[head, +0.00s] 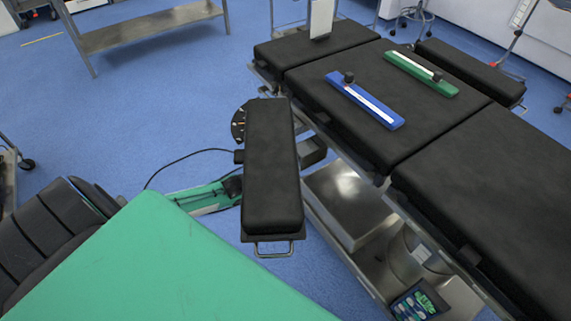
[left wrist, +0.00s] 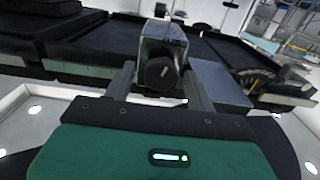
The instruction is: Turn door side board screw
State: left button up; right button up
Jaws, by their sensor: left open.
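A padded black side board (head: 271,165) juts out beside the operating table in the head view, with a metal handle at its near end. My left gripper (head: 230,187) reaches in from the left, and its fingertips are hidden behind or under this board. In the left wrist view my left gripper (left wrist: 160,86) is open. A round black screw knob (left wrist: 160,72) with a light mark shows between its two fingers, in front of a metal block (left wrist: 163,40). I cannot tell whether the fingers touch the knob. My right gripper is not in view.
The operating table (head: 490,180) fills the right side, with a blue bar (head: 364,100) and a green bar (head: 421,73) on it. Another black side board (head: 470,72) is on its far side. A steel trolley (head: 150,28) stands at the back left. Blue floor (head: 120,115) is open between.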

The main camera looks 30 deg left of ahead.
pick_arm(q)
jog(key=shift+c, duration=0.3)
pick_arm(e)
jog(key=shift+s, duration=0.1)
pick_arm(q)
jog(key=c, duration=0.9)
jog(key=shift+m+p, duration=0.3)
jog(key=shift+m, duration=0.5)
jog(key=shift+c, duration=0.2)
jog(key=o, duration=1)
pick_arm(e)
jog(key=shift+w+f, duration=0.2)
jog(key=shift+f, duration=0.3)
pick_arm(q)
jog(key=shift+s, duration=0.1)
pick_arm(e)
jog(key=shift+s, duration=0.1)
